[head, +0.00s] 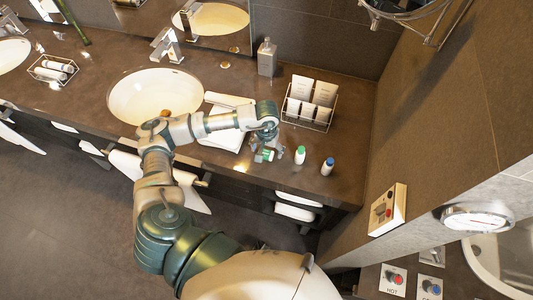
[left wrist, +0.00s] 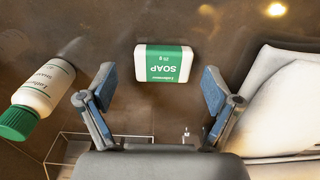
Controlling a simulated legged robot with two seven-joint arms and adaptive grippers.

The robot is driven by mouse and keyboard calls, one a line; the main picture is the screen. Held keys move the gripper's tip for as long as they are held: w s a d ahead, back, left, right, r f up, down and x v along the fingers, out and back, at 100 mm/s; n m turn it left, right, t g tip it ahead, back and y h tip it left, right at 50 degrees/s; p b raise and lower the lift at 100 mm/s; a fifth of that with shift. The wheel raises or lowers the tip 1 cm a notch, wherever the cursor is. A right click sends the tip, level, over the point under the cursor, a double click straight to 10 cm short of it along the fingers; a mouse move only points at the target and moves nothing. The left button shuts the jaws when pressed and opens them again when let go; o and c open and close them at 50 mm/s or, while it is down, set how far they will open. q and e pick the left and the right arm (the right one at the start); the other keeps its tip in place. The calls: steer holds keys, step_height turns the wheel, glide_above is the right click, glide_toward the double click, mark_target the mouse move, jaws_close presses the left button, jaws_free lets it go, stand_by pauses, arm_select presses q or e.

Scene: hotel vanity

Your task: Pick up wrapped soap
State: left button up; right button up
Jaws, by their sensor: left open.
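The wrapped soap (left wrist: 163,63) is a small white block with a green band marked SOAP. It lies flat on the brown counter, centred between and just beyond my left gripper's fingertips in the left wrist view. My left gripper (left wrist: 159,86) is open, with its two blue-padded fingers apart and nothing between them. In the head view my left gripper (head: 266,150) hangs over the counter near its front edge and partly hides the soap. My right gripper is in neither view.
A green-capped bottle (head: 300,155) stands just right of the gripper, with a blue-capped bottle (head: 327,167) farther right. White folded towels (head: 222,140) lie to the left. A wire rack of packets (head: 311,103) stands behind. The sink (head: 150,92) is farther left.

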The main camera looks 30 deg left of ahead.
arm_select(q)
steer(key=shift+a+f, duration=0.1)
steer(key=shift+f, duration=0.3)
steer(key=shift+a, duration=0.2)
steer(key=shift+f, duration=0.1)
steer(key=shift+c, duration=0.9)
steer(key=c, duration=0.8)
steer(key=shift+d, duration=0.2)
steer(key=shift+c, duration=0.2)
steer(key=shift+r, duration=0.2)
